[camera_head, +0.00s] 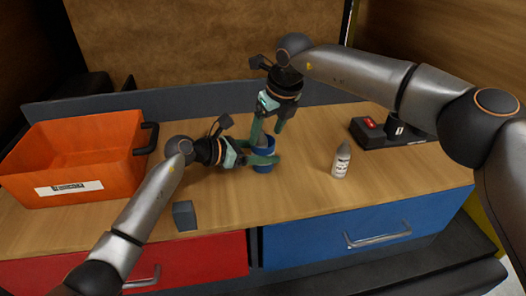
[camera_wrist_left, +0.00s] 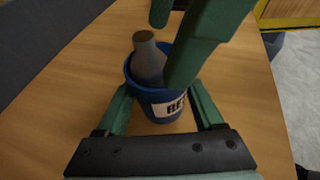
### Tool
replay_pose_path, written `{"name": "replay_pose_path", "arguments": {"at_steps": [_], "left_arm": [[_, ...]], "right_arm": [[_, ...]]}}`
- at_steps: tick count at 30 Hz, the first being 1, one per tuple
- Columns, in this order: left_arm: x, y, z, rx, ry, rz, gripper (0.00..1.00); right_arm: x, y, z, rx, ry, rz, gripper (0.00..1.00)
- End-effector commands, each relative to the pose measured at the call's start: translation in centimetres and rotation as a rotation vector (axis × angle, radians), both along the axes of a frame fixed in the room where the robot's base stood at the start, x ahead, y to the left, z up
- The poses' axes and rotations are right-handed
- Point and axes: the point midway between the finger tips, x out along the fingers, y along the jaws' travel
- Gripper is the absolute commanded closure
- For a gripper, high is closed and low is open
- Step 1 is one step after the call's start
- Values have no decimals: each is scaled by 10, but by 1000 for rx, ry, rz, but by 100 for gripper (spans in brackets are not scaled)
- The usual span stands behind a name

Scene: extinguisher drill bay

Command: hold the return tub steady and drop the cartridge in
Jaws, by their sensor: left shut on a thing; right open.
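The return tub is a small blue cup (camera_head: 264,167) on the wooden bench; in the left wrist view the tub (camera_wrist_left: 160,108) shows a white label, partly hidden. My left gripper (camera_head: 264,156) is shut on the tub, with one finger on each side of it. The grey cartridge (camera_wrist_left: 149,62) stands in the tub, its narrower top above the rim; its lower part is hidden. My right gripper (camera_head: 267,130) is open just above the tub, its fingers on either side of the cartridge top. In the left wrist view one right finger covers part of the rim.
An orange crate (camera_head: 76,152) with a black handle stands at the left. A grey block (camera_head: 184,215) lies near the front edge. A labelled grey-white bottle (camera_head: 341,162) stands right of the tub. A black unit with a red part (camera_head: 392,133) is at the back right.

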Motion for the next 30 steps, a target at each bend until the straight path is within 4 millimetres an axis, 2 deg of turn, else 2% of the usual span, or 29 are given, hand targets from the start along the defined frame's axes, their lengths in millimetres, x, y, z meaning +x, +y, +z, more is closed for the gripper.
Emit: {"name": "replay_pose_path", "arguments": {"at_steps": [6, 10, 24, 30], "left_arm": [[0, 0, -1, 0, 2, -1, 97], [0, 0, 0, 0, 2, -1, 97], [0, 0, -1, 0, 2, -1, 97], [0, 0, 0, 0, 2, -1, 97]], "right_arm": [[0, 0, -1, -1, 2, 0, 22], [-2, -2, 7, 0, 0, 0, 22], [-27, -21, 93, 1, -1, -1, 22], [-32, -25, 110, 0, 0, -1, 22]]}}
